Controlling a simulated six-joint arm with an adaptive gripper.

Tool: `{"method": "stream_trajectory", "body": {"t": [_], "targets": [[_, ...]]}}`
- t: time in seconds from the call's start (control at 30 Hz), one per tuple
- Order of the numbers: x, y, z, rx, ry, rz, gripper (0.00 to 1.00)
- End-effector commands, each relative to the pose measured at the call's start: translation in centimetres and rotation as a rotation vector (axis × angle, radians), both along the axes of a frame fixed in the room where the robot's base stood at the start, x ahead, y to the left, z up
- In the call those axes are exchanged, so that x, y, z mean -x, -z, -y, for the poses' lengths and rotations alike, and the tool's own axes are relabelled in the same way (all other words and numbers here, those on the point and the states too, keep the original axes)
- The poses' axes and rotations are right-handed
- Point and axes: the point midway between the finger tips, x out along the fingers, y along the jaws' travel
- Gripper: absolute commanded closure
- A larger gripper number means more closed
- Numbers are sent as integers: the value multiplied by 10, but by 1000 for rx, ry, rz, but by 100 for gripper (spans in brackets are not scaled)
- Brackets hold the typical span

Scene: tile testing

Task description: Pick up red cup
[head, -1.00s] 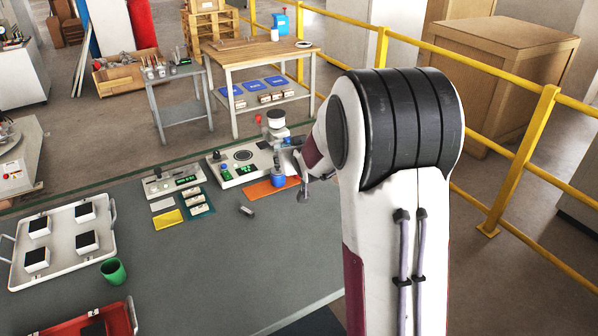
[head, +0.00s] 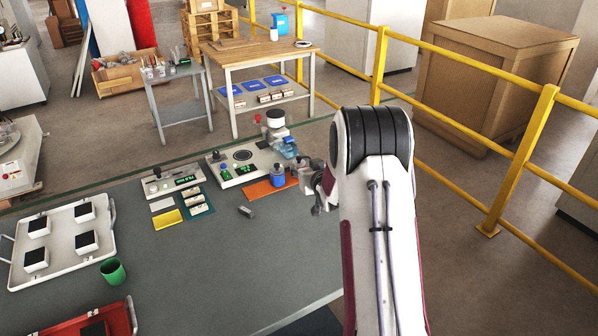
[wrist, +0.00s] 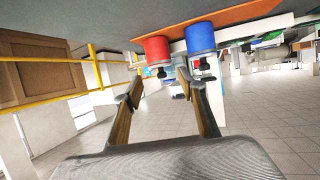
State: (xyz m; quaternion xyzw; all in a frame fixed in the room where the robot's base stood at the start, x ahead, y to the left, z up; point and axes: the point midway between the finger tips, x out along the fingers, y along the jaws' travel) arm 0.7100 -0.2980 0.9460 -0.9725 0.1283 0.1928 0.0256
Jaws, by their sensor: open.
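The red cup (wrist: 157,50) shows in the wrist view, which looks upside down. It stands on the table beside a blue container (wrist: 200,38), and a dark part shows at its free end. In the head view the blue container (head: 278,177) is on the orange mat; I cannot make out the red cup there, where my arm and gripper cover the area to the right. My gripper (wrist: 158,87) is open and empty, its two fingers pointing toward the red cup with a gap before it. In the head view my gripper (head: 317,200) is partly hidden by my arm.
The orange mat (head: 256,192) lies beside a white instrument (head: 238,173). A small grey block (head: 246,212) and a green cup (head: 113,271) stand on the grey table (head: 200,270). A white tray (head: 60,268) is at the left. Yellow railing (head: 440,150) runs behind my arm.

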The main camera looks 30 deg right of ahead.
Motion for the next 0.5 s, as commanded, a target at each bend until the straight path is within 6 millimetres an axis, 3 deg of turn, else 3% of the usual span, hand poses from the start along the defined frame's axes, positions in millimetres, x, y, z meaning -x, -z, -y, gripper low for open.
{"method": "stream_trajectory", "body": {"t": [0.5], "targets": [[-12,6,3,-1,-1,-1,59]]}}
